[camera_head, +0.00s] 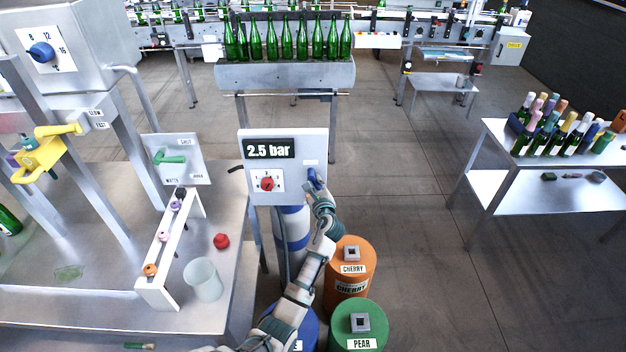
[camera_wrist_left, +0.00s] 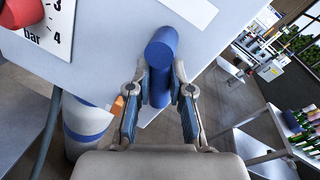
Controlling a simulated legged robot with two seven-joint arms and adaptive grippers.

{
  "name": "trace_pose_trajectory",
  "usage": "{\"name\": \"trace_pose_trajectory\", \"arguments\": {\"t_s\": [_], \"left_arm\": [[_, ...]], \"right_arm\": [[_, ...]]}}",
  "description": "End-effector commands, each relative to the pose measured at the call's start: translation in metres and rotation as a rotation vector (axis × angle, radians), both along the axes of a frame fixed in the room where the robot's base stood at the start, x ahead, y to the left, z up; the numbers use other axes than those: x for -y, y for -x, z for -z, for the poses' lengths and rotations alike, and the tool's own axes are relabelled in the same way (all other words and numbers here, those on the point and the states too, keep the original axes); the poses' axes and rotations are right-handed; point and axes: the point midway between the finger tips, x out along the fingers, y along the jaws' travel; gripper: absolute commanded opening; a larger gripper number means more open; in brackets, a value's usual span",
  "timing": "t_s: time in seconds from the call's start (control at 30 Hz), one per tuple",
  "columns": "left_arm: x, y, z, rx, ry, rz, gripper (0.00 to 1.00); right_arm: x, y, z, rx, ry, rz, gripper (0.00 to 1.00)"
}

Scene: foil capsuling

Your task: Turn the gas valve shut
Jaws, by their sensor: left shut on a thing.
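The gas valve has a blue handle (camera_head: 313,179) on the right side of a white panel (camera_head: 310,148). In the left wrist view the handle (camera_wrist_left: 161,52) is a blue round bar, with its lower part between my fingers. My left gripper (camera_head: 317,190) is at the panel and shut on the handle; its fingers also show in the left wrist view (camera_wrist_left: 160,92). In the head view the gripper partly hides the handle. The panel display reads 2.5 bar, above a red dial (camera_head: 267,184). My right gripper is not in view.
A blue-and-white cylinder (camera_head: 291,228) stands below the panel. An orange cherry drum (camera_head: 362,284) and a green pear drum (camera_head: 342,322) stand near my arm. A metal bench (camera_head: 215,262) with a clear cup (camera_head: 203,279) is at left. Open floor lies to the right.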

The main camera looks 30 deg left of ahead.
Motion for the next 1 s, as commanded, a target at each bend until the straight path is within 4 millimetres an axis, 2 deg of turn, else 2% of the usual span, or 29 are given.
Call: {"name": "trace_pose_trajectory", "arguments": {"t_s": [0.03,0.4,1.0], "left_arm": [[0.001,0.000,-0.002,0.018,0.040,-0.002,0.00],[0.006,-0.002,-0.007,0.200,0.341,-0.006,0.00],[0.008,-0.004,-0.015,0.474,0.790,-0.013,0.00]], "right_arm": [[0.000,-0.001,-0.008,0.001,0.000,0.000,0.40],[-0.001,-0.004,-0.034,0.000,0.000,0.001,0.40],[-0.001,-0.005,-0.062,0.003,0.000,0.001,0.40]]}}
